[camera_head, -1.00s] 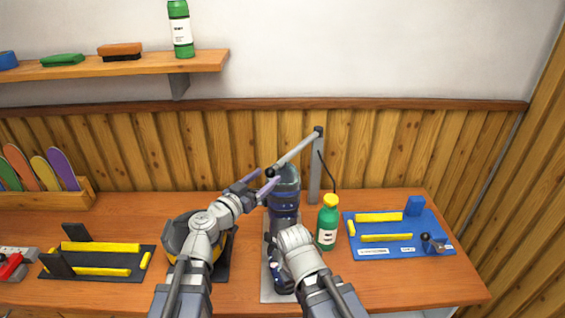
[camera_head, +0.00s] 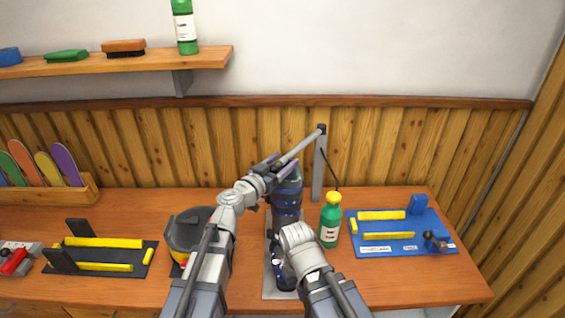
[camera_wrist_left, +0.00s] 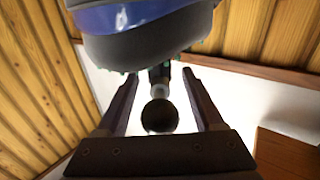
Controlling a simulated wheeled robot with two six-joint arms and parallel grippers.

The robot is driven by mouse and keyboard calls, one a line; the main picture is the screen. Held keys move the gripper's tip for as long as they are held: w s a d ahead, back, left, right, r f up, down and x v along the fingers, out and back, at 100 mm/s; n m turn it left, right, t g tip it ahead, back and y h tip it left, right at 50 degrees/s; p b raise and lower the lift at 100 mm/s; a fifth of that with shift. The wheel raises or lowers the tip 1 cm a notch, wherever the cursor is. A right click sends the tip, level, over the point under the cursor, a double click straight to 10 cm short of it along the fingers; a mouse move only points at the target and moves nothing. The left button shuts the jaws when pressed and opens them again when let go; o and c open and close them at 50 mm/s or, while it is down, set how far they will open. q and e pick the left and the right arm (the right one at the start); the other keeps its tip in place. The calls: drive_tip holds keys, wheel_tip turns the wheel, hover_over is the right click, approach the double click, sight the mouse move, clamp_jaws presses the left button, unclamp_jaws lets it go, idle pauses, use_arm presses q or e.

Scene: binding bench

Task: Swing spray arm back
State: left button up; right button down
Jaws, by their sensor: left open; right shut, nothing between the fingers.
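The spray arm (camera_head: 306,143) is a grey bar that slopes down to the left from the top of a grey post (camera_head: 319,170). My left gripper (camera_head: 281,163) is open, with its purple-grey fingers on both sides of the bar's lower end. In the left wrist view, the bar's dark round end (camera_wrist_left: 160,116) sits between the two open fingers, with gaps on both sides. A dark, blue-banded upright body (camera_head: 286,195) stands just below the bar. My right gripper (camera_head: 281,274) is shut, low in front of that body and partly hidden by its own wrist.
A green bottle with a yellow cap (camera_head: 331,220) stands right of the post. A blue board (camera_head: 375,249) with yellow bars lies farther right. A dark rounded holder (camera_head: 185,232) is partly behind my left arm, and a black board (camera_head: 100,271) lies left.

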use_arm(q)
drive_tip(key=shift+c, duration=0.4)
clamp_jaws()
idle(0.9)
